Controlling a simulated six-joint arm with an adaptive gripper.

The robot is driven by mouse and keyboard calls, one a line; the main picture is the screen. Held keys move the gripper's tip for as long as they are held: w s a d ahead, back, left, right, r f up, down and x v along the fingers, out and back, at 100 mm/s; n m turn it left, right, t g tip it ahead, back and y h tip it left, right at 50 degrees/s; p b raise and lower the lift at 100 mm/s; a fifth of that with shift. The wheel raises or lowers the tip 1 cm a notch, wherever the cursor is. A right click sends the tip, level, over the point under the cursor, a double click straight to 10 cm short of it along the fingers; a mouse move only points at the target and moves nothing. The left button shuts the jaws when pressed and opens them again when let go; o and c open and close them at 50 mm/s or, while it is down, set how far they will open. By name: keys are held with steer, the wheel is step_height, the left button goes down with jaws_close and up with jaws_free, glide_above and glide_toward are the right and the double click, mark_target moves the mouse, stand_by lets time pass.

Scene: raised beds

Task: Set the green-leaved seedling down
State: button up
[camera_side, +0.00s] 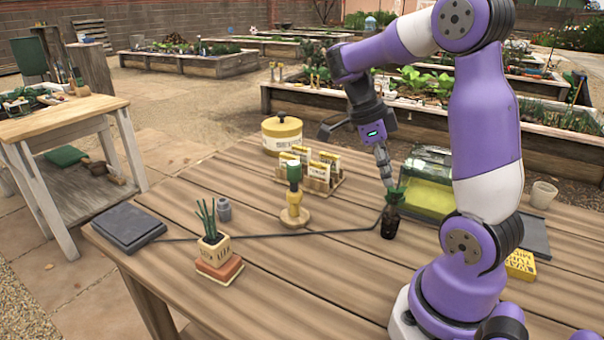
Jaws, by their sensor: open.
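The gripper is open. From this side the fingers overlap, so I cannot tell whether they touch the leaves.
A wooden stand with a green-topped tool (294,196) is mid-table. Behind it are a seed-packet rack (318,182) and a yellow-lidded tin (282,135). A grey scale-like slab (129,228) trails a dark cable across the table. The clear case (428,182) is close behind the seedling.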

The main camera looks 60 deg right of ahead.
steer(key=w+a+r+n+t, duration=0.1)
steer(key=a+n+t, duration=0.2)
steer(key=a+n, duration=0.3)
steer(key=w+a+r+n+t+y, duration=0.1)
steer(key=a+n+t, duration=0.2)
steer(key=n, duration=1.2)
steer(key=w+a+r+n+t, duration=0.1)
steer(key=a+n+t, duration=0.3)
steer(key=a+n, duration=0.5)
steer(key=shift+w+a+r+n, duration=0.15)
steer(key=shift+w+r+n, duration=0.2)
steer(key=shift+n, duration=0.85)
